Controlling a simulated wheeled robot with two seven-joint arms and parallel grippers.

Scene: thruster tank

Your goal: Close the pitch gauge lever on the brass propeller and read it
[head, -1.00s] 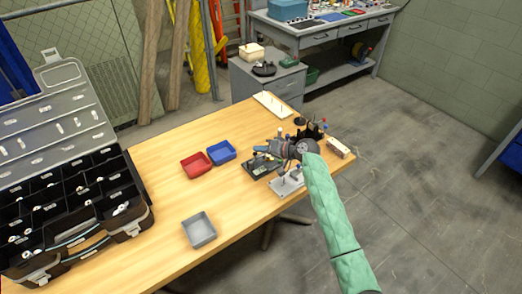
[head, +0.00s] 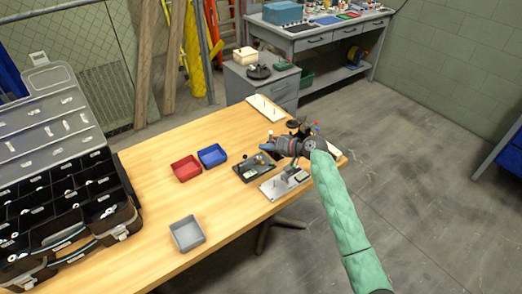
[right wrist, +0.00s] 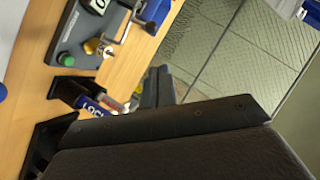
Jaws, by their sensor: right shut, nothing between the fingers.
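My right gripper (head: 270,146) is above the right end of the wooden table, shut and empty, close to a dark base plate (head: 262,174) and a light grey plate (head: 272,189) with a small fixture on it. In the right wrist view, a grey unit (right wrist: 70,35) carries a green button (right wrist: 65,59), a partly cut-off dial and a small brass part (right wrist: 92,46) on a metal rod. I cannot tell whether this brass part is the propeller. The pitch gauge lever and any reading cannot be made out. My left gripper is out of view.
A red tray (head: 187,169), a blue tray (head: 212,156) and a grey tray (head: 187,233) stand on the table. An open compartment case (head: 60,150) is at left. A white pegged board (head: 266,109) lies at the back. A blue lettered item (right wrist: 92,105) is near the wrist.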

